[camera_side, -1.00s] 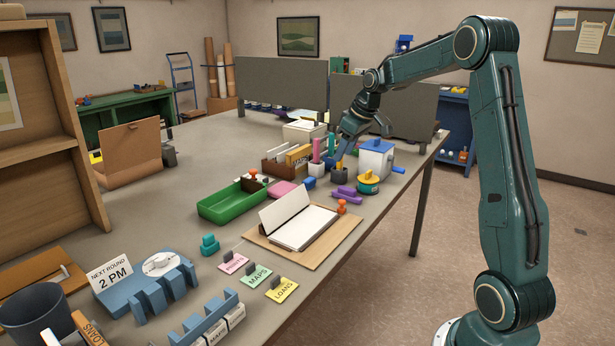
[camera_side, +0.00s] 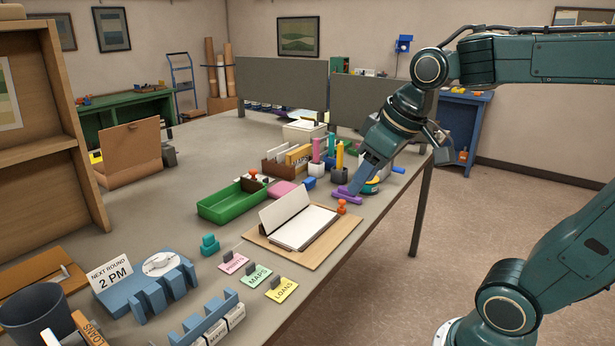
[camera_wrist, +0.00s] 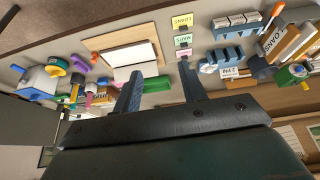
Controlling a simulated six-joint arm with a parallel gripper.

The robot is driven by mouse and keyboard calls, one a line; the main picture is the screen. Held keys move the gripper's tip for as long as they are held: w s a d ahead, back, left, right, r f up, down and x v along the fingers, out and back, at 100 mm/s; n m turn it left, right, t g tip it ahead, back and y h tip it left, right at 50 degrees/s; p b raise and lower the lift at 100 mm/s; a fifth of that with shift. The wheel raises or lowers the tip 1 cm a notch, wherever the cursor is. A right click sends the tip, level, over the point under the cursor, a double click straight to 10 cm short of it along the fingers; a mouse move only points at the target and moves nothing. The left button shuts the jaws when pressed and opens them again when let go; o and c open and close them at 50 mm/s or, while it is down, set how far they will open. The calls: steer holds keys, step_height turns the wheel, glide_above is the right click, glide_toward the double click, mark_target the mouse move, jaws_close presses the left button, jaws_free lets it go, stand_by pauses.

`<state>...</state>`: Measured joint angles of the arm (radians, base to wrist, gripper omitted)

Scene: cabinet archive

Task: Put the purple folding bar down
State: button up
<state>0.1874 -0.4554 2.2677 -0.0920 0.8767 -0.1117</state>
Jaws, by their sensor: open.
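The purple folding bar (camera_side: 376,198) lies on the table behind the open binder, near the table's right edge. It also shows in the wrist view (camera_wrist: 80,63), left of the gap between my fingers. My gripper (camera_side: 353,187) is open, and the wrist view shows nothing between its fingers (camera_wrist: 158,88). In the side view the fingers overlap the bar and hide part of it. In the wrist view the bar and the table lie well beyond the fingertips.
The open binder (camera_side: 300,227) on its board and an orange stamp (camera_side: 342,206) are close by. A yellow-and-teal tape roll (camera_side: 371,186) is partly hidden behind my gripper. A green tray (camera_side: 232,205) and pen cups stand to the left.

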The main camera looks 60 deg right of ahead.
steer(key=s+a+f, duration=0.3)
steer(key=s, duration=0.5)
steer(key=shift+s, duration=0.15)
steer(key=shift+a, duration=0.1)
steer(key=shift+c, duration=0.2)
steer(key=c, duration=0.7)
steer(key=shift+w+r, duration=0.3)
steer(key=shift+w, duration=0.25)
jaws_close()
steer(key=w+d+r+m+g, duration=0.1)
steer(key=w+d+r+m, duration=0.2)
steer(key=w, duration=0.9)
steer(key=w+d+r, duration=0.2)
steer(key=w+d, duration=0.2)
steer(key=w, duration=0.7)
steer(key=w+d+f+m+g, duration=0.1)
steer(key=w+d+f, duration=0.5)
steer(key=w, duration=0.3)
steer(key=w+d+f+m+h, duration=0.1)
steer(key=w+d+f+m, duration=0.1)
steer(key=w+d+f, duration=0.4)
steer(key=shift+w+f+g, duration=0.4)
steer(key=shift+w+f, duration=0.25)
steer(key=shift+w, duration=1.1)
